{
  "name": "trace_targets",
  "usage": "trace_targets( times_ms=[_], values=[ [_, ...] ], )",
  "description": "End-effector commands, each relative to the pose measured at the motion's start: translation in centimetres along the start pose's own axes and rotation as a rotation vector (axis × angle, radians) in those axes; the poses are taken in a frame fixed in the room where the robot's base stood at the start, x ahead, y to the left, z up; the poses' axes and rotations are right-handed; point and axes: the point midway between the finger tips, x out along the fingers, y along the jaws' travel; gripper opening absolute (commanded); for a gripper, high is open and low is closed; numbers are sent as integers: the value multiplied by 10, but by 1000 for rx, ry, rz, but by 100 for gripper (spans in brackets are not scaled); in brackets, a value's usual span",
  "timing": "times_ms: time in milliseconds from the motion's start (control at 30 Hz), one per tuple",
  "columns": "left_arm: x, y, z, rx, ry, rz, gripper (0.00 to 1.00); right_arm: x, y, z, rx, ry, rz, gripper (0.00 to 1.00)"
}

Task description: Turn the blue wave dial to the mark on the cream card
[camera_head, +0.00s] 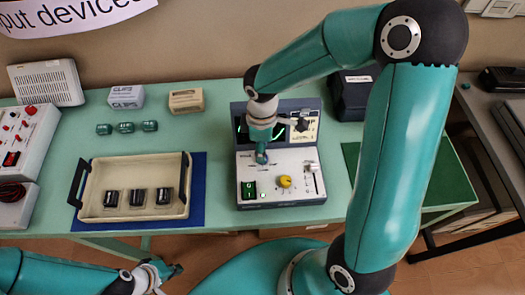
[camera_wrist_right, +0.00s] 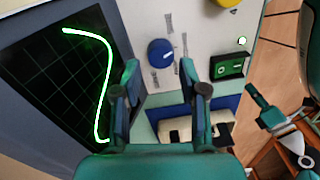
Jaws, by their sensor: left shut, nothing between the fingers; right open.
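The blue wave dial (camera_wrist_right: 161,53) sits on the pale panel of the console (camera_head: 290,190), with a white pointer line on its face. In the right wrist view it appears between and just beyond the open fingertips of my right gripper (camera_wrist_right: 160,65), with gaps on both sides. In the head view my right gripper (camera_head: 262,150) is over the panel's upper left and largely covers the dial. The cream card (camera_head: 311,122) stands on the console's upright part, partly covered by my arm. My left gripper (camera_head: 160,272) is shut and empty at the lower left.
A screen (camera_wrist_right: 70,80) with a green trace is beside the dial. The panel also has a yellow knob (camera_head: 284,181), a slider (camera_head: 313,178) and a green switch (camera_head: 249,190). A cream tray (camera_head: 105,178) with black blocks stands left on a blue mat (camera_head: 197,185).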

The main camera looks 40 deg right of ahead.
Motion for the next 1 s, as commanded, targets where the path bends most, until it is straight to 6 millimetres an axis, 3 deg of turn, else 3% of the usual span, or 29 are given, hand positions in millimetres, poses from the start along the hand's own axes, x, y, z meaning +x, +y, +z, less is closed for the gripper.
trace_targets(
  times_ms=[200,567,833,1000],
  values=[
    [0,0,0,0,0,0,0,25,0,0,1,-2,-1,42],
    [0,0,0,0,0,0,0,30,0,0,0,0,0,42],
    [0,0,0,0,0,0,0,29,0,0,0,0,-1,1],
    [1,0,0,0,0,0,0,30,1,0,2,-2,0,0]
  ],
)
